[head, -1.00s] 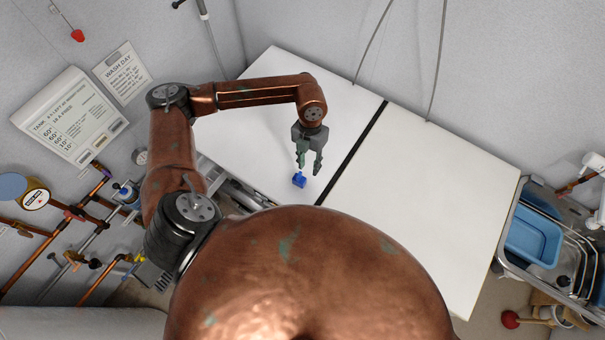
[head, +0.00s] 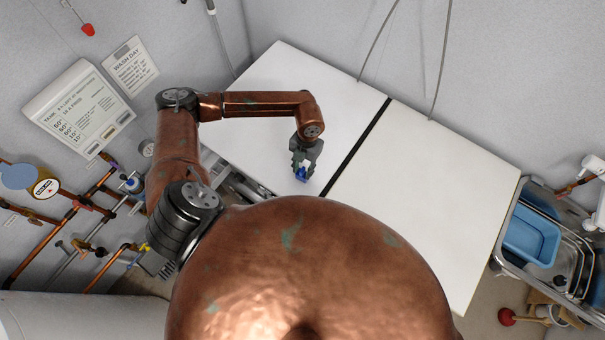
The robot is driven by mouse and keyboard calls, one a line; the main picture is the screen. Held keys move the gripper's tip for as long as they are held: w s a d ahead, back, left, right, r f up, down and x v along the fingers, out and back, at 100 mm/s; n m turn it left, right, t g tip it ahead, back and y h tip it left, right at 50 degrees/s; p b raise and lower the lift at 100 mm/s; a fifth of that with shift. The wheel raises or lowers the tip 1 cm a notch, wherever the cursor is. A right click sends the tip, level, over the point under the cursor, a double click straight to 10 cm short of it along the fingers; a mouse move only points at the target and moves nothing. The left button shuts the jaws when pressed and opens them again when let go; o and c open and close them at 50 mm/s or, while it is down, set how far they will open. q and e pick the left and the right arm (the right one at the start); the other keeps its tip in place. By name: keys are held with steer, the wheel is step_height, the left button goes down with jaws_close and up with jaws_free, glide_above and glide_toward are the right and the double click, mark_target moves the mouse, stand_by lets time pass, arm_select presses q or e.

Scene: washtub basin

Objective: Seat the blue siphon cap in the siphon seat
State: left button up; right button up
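The small blue siphon cap (head: 301,175) is at the near edge of the left white panel, close to my copper body. My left gripper (head: 303,170) points down over it, with its fingers at either side of the cap. The fingers partly cover the cap, and I cannot tell whether they press on it or whether it touches the panel. My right gripper is out of the picture. I cannot make out the siphon seat in this view.
Two white panels (head: 425,185) with a dark gap between them form a wide, clear surface. Copper pipes and valves (head: 90,205) line the wall at left. At right stands a metal sink (head: 545,275) with a blue tub (head: 532,238); a red plunger (head: 508,317) lies below.

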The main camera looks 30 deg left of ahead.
arm_select(q)
steer(key=shift+c, duration=0.7)
jaws_close()
steer(key=shift+r, duration=0.1)
